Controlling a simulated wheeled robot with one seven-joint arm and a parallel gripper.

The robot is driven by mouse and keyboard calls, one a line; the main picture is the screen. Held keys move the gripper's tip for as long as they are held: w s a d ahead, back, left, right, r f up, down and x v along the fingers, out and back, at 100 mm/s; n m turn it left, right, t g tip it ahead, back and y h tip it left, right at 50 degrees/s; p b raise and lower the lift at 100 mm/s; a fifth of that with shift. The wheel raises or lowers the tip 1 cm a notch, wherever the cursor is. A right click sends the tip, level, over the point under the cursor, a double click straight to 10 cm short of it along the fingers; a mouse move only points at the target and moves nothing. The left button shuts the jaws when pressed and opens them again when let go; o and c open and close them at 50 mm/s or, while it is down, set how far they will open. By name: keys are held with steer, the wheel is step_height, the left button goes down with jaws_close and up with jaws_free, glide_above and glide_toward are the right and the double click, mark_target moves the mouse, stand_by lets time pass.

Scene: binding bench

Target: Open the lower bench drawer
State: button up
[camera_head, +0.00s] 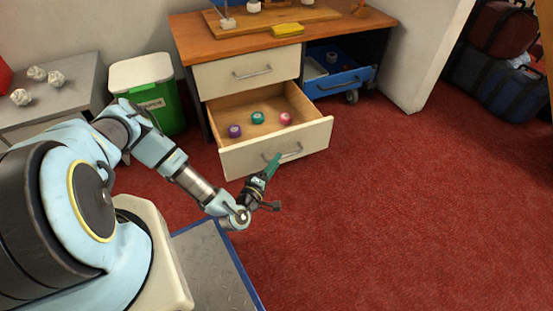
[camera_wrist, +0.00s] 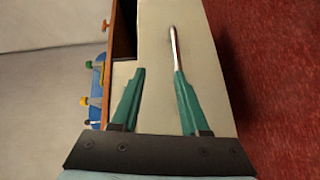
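The lower bench drawer (camera_head: 262,155) is pulled well out below the bench top, with a white front and a bare wood inside. Its metal handle (camera_head: 284,154) is on the front and also shows as a bar in the wrist view (camera_wrist: 175,48). My gripper (camera_head: 273,163) is at the drawer front by the handle. In the wrist view its two green fingers (camera_wrist: 158,75) are apart with nothing seen between them. The handle bar lines up with the right fingertip; I cannot tell whether they touch.
Purple (camera_head: 234,131), teal (camera_head: 258,117) and pink (camera_head: 286,118) rolls lie in the drawer. The upper drawer (camera_head: 247,71) is shut. Red carpet (camera_head: 400,200) is clear to the right.

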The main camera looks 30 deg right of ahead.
mark_target(282, 158)
steer(key=s+a, duration=0.1)
steer(key=s+a+f, duration=0.1)
steer(key=shift+s+a, duration=0.1)
steer(key=shift+a, duration=0.25)
steer(key=shift+f, duration=0.1)
stand_by(0.3)
steer(key=w+d+n+g, duration=0.1)
steer(key=w+d+g, duration=0.1)
steer(key=d, duration=0.1)
steer(key=w+d+f+n+g, duration=0.1)
steer(key=d+n+g, duration=0.1)
steer(key=w+d+n+g+b, duration=0.1)
steer(key=w+d, duration=0.1)
steer(key=d, duration=0.1)
steer(key=shift+w+d+f+g, duration=0.3)
steer(key=shift+d+f+g, duration=0.05)
steer(key=shift+f+g, duration=0.05)
stand_by(0.7)
